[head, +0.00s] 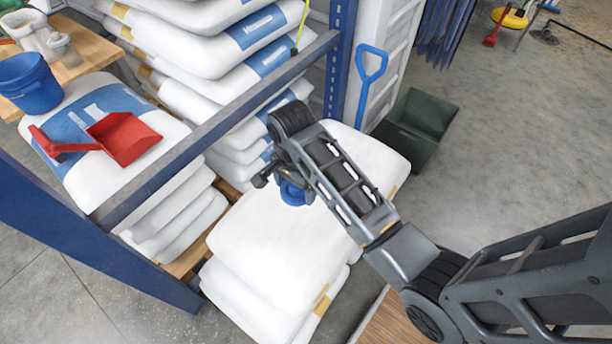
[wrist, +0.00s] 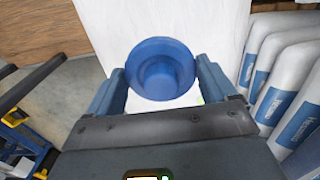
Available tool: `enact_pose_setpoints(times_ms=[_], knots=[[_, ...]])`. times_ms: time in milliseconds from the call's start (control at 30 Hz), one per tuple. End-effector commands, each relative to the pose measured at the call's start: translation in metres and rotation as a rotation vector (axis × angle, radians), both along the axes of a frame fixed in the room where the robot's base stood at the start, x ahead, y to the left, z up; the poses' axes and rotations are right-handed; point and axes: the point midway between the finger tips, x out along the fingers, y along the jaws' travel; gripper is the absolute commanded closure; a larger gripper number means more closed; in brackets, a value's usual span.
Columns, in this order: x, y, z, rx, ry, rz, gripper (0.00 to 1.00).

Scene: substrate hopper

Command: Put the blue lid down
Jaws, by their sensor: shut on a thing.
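The blue lid (wrist: 160,69) is round with a raised ring in its middle. In the wrist view it sits between the two fingers of my gripper (wrist: 162,80), which is shut on its edges. In the head view the lid (head: 292,193) shows partly under my gripper (head: 278,184), over the top white sack (head: 262,246) of a short stack. My wrist hides part of the lid there. I cannot tell whether the lid touches the sack.
A grey rail (head: 215,133) and blue rack post (head: 339,60) stand close by. A dark green bin (head: 416,125) stands behind right. The sack top around the lid is clear.

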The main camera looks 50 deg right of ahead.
Motion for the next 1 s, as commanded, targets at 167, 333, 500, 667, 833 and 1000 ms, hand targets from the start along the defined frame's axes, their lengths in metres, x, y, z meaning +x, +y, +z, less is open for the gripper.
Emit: enact_pose_setpoints(times_ms=[167, 333, 500, 667, 833, 1000], knots=[[0.005, -0.032, -0.018, 0.001, 0.003, -0.009, 0.43], [0.01, -0.067, -0.04, 0.002, 0.002, -0.007, 0.43], [0.016, -0.096, -0.058, 0.001, 0.001, -0.004, 0.43], [0.018, -0.109, -0.066, 0.001, 0.0, -0.001, 0.43], [0.017, -0.111, -0.082, 0.001, 0.002, -0.001, 0.43], [0.017, -0.11, -0.104, 0.001, 0.001, -0.001, 0.43]])
